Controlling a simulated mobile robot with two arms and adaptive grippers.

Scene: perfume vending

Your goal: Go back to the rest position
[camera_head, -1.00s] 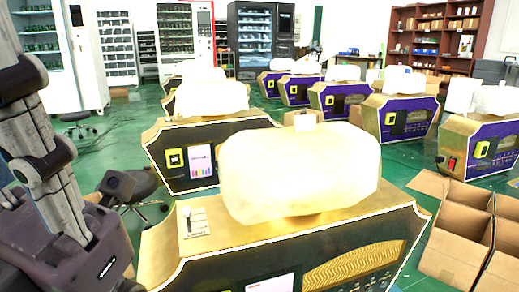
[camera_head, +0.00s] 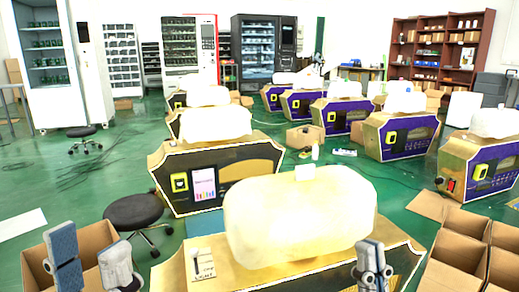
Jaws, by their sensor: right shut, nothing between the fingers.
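My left gripper (camera_head: 91,264) shows at the bottom left, its two grey fingers apart with nothing between them. It appears in front of an open cardboard box (camera_head: 38,268). My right gripper (camera_head: 372,264) shows at the bottom right of centre, fingertips together and empty. It overlaps the front of the nearest gold and black perfume machine (camera_head: 225,272) in the picture; I cannot tell whether they touch. A large cream bottle-like block (camera_head: 300,215) sits on top of that machine.
A second gold and black machine (camera_head: 238,172) stands behind, with a dark round stool (camera_head: 134,210) to its left. Purple machines (camera_head: 404,135) line the right. Open cardboard boxes (camera_head: 462,250) stand at the lower right.

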